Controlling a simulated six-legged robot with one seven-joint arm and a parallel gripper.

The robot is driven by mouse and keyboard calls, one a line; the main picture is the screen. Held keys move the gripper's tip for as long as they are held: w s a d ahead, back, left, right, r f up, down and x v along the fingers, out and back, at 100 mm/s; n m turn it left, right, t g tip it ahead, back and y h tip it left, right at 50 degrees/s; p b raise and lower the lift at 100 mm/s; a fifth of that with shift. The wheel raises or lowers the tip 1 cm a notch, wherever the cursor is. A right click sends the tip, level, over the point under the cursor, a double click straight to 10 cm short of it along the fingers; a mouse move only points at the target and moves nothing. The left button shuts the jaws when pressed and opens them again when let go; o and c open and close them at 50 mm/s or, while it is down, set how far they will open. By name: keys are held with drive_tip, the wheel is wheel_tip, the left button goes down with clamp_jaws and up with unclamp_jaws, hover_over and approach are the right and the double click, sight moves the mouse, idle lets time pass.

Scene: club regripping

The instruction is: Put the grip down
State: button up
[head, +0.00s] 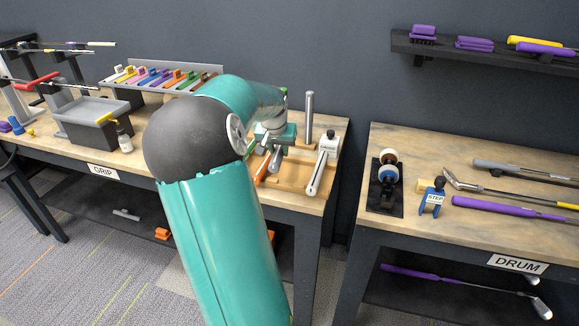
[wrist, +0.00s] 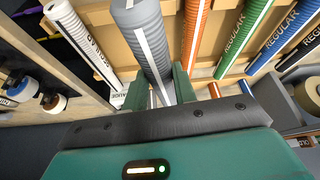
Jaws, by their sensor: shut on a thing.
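My gripper (wrist: 158,88) is shut on a grey grip (wrist: 143,35) with a white stripe, which points away from the jaws in the wrist view. A white grip (wrist: 82,42) lies to its left, and orange (wrist: 196,40) and green (wrist: 243,38) grips lie to its right, over a tan wooden rack. In the head view my gripper (head: 281,136) is low over that rack (head: 292,176) at the right end of the GRIP bench, and my arm hides part of it. I cannot tell whether the grey grip touches the rack.
A grey post (head: 309,115) stands behind the rack. The white grip (head: 319,174) lies at the rack's right. A grey bin (head: 92,122) and small bottle (head: 124,140) are to the left. The DRUM bench (head: 450,225) stands across a gap, holding clubs and a tape stand (head: 386,182).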

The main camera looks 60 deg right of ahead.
drive_tip(key=f, duration=0.1)
drive_tip(key=s+d+f, duration=0.2)
drive_tip(key=f, duration=0.1)
drive_tip(key=shift+s+d, duration=0.15)
drive_tip(key=shift+d, duration=0.05)
drive_tip(key=shift+s+d+f, duration=0.1)
drive_tip(key=shift+d+f, duration=0.05)
drive_tip(key=shift+f, duration=0.75)
drive_tip(key=shift+s+d+f, duration=0.1)
drive_tip(key=shift+f, duration=0.8)
drive_tip(key=shift+f, duration=0.2)
drive_tip(key=o, duration=1)
drive_tip(key=shift+r, duration=0.25)
drive_tip(key=v, duration=1.2)
